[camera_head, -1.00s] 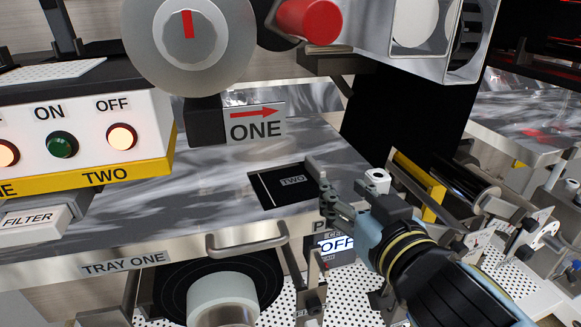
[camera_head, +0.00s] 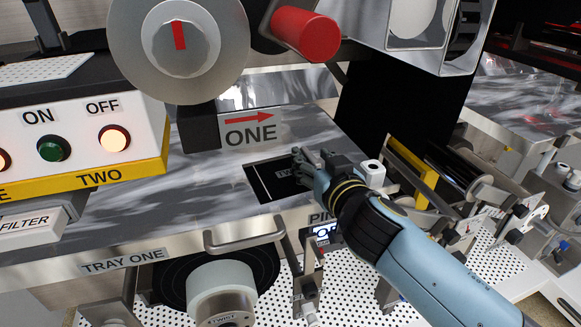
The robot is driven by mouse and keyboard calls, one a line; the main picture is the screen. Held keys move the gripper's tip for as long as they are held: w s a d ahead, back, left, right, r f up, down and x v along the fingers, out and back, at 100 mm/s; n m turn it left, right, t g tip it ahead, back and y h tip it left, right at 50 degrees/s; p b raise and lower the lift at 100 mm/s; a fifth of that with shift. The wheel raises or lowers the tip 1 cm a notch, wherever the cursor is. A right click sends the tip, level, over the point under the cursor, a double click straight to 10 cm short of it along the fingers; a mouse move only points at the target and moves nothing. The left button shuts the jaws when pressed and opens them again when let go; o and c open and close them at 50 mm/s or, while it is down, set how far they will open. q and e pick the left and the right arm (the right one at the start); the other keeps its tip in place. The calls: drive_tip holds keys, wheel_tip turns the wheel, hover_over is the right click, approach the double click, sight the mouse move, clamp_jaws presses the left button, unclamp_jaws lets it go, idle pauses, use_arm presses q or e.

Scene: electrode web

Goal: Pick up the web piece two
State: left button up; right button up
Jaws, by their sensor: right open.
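The web piece two (camera_head: 265,181) is a flat black sheet with a pale line near its left edge. It lies on the grey metal tray one (camera_head: 215,193), right of centre. My right gripper (camera_head: 301,160) is open and sits over the right part of the piece, partly hiding it and its label. Whether the fingers touch the sheet I cannot tell. My left gripper is not in view.
A control box (camera_head: 90,125) with lit buttons stands at the left. A dial (camera_head: 180,48) and a red cylinder (camera_head: 306,36) hang above the tray. A handle (camera_head: 244,237) juts from the tray's front edge. Rollers (camera_head: 465,182) stand at the right.

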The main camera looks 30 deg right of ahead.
drive_tip(key=shift+c, duration=0.2)
clamp_jaws()
drive_tip(key=shift+r, duration=0.1)
